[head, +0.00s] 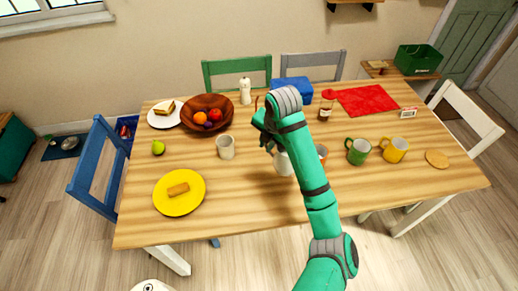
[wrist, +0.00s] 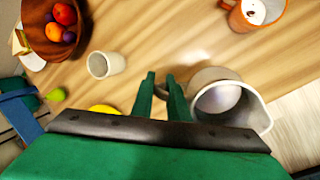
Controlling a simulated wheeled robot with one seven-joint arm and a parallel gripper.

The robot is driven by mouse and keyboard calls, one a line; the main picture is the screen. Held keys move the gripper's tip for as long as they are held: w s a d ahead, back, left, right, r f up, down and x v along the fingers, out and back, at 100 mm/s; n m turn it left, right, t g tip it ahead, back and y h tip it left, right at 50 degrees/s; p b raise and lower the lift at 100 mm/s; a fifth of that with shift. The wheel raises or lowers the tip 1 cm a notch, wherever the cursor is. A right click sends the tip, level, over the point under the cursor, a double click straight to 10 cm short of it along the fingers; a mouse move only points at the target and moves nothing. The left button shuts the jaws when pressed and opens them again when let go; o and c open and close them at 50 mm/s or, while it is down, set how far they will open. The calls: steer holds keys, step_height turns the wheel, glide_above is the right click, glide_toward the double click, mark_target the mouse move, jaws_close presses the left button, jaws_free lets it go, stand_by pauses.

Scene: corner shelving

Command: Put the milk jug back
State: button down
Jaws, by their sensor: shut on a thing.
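The white milk jug (head: 283,163) shows in the head view near the middle of the wooden table, partly hidden behind my arm. In the wrist view the jug (wrist: 255,108) is at the right, with its wide mouth and spout visible. My gripper (head: 268,143) is shut on the jug's handle side; its two green fingers (wrist: 160,88) come together there in the wrist view. The jug seems to be held slightly above the table, but its base is hidden.
A white cup (head: 226,147) stands left of the jug. An orange mug (wrist: 258,12), a green mug (head: 358,151) and a yellow mug (head: 395,149) stand to the right. A yellow plate (head: 165,203) and a fruit bowl (head: 190,104) are left. The front middle of the table is clear.

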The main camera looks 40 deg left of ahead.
steer(key=w+a+f, duration=0.1)
steer(key=a+f, duration=0.2)
steer(key=w+a+f, duration=0.1)
steer(key=a+f, duration=0.2)
steer(key=f, duration=0.1)
steer(key=w+a+f, duration=0.1)
steer(key=a+f, duration=0.2)
steer(key=f, duration=0.1)
steer(key=shift+w+a+f, duration=0.2)
steer(key=shift+w+a, duration=0.05)
steer(key=shift+a, duration=0.15)
steer(key=shift+d, duration=0.15)
steer(key=shift+f, duration=0.15)
steer(key=c, duration=1.7)
jaws_free()
steer(key=shift+s+a, duration=0.15)
steer(key=shift+a, duration=0.1)
steer(key=shift+s, duration=0.1)
